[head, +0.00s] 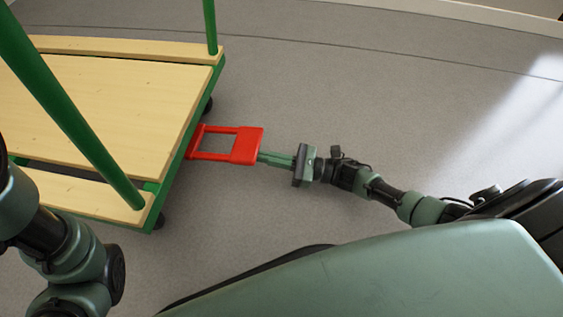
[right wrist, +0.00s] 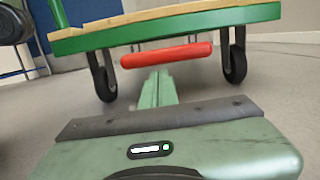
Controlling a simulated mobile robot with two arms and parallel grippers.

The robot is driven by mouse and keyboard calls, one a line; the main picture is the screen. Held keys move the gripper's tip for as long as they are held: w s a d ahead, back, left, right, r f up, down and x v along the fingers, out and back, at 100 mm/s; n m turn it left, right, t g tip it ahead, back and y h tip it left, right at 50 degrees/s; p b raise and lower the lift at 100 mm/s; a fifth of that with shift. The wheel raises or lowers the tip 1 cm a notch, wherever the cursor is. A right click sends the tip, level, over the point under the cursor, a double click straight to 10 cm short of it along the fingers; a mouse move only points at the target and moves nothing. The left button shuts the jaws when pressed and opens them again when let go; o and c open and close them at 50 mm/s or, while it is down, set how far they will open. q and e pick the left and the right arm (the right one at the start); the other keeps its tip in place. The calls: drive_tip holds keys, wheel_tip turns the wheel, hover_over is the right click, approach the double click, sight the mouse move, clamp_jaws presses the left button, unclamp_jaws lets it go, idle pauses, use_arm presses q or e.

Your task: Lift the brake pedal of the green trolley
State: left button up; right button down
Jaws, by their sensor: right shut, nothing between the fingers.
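The green trolley (head: 130,100) has pale wooden boards in a green frame and stands at the left in the head view. Its red brake pedal (head: 247,146) sticks out from the right end, low near the floor. In the right wrist view the pedal (right wrist: 165,56) shows as a red bar between two wheels. My right gripper (head: 264,157) is shut and empty. Its fingertips are at the pedal's outer edge and seem to reach just under it in the right wrist view (right wrist: 159,76). I cannot tell whether they touch. My left gripper is out of view.
Black trolley wheels (right wrist: 234,65) stand on both sides of the pedal. Green upright posts (head: 75,118) rise from the deck. The grey floor (head: 330,90) around the right gripper is clear. My left arm is beside the trolley's near corner in the head view.

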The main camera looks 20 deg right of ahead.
sight(259, 148)
drive_tip(key=shift+w+a+r, duration=0.1)
drive_tip(key=shift+w+a, duration=0.3)
drive_tip(key=shift+a, duration=0.2)
wheel_tip(259, 148, up, 4)
drive_tip(key=h+p, duration=0.1)
drive_tip(key=p, duration=0.2)
drive_tip(key=g+h+p, duration=0.1)
drive_tip(key=p, duration=0.3)
drive_tip(key=shift+f, duration=0.25)
drive_tip(key=shift+w, duration=0.1)
